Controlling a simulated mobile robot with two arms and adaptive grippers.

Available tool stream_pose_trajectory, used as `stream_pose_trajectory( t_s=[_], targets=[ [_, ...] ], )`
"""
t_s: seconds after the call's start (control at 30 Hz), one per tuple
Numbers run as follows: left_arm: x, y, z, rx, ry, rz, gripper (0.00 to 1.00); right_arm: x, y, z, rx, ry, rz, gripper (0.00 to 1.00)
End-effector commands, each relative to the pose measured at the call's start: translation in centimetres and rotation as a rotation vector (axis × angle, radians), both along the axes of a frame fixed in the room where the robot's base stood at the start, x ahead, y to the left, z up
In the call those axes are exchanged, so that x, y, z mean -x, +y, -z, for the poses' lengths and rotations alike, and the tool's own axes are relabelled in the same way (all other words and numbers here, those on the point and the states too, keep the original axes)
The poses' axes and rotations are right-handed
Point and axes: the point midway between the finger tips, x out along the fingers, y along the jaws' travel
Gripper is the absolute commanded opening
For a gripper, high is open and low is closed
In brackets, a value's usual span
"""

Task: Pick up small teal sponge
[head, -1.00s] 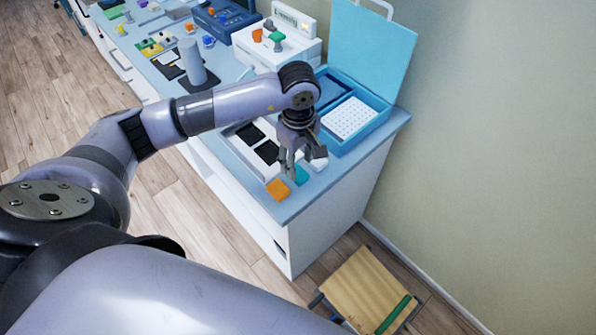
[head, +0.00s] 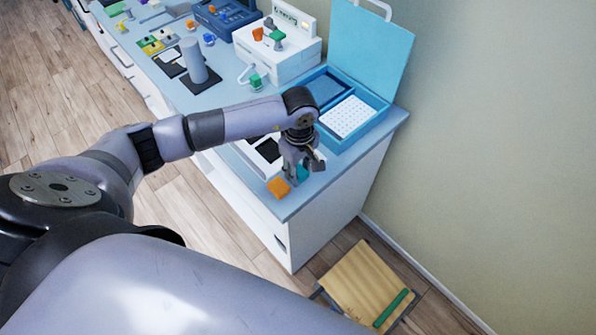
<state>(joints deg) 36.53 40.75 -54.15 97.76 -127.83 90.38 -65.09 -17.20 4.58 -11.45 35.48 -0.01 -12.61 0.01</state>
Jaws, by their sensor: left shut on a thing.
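The small teal sponge (head: 302,173) is at the near end of the blue counter top (head: 318,187), mostly hidden by my left gripper (head: 297,175). My left gripper points down over it, with its fingers at the sponge, and is shut on it. An orange sponge (head: 279,187) lies just to the left of the fingers, close to the counter's front edge. I cannot tell whether the teal sponge is off the counter. My right gripper is not in view.
An open blue case (head: 372,124) with its lid up stands behind the gripper. A white device (head: 283,50) and a grey cylinder (head: 193,62) stand farther along the counter. A wooden stool (head: 360,283) with a green bar is on the floor at the near right.

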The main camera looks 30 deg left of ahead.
Motion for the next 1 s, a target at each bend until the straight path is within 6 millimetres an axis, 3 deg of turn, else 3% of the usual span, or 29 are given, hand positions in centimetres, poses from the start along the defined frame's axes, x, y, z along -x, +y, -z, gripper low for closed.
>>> stream_pose_trajectory(
  t_s=[0.13, 0.57, 0.77, 1.0],
  targets=[
    [0.0, 0.0, 0.0, 0.0, 0.0, 0.0, 0.14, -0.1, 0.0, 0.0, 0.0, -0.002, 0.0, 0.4],
    [-0.1, 0.0, -1.2, 0.001, -0.003, -0.001, 0.14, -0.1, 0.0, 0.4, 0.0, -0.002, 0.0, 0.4],
    [-0.2, 0.0, -4.5, 0.001, -0.006, 0.0, 0.14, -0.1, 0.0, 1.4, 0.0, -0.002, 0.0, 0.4],
    [-0.2, 0.0, -10.5, 0.001, -0.008, 0.0, 0.14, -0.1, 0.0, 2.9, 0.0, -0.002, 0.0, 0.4]
  ],
)
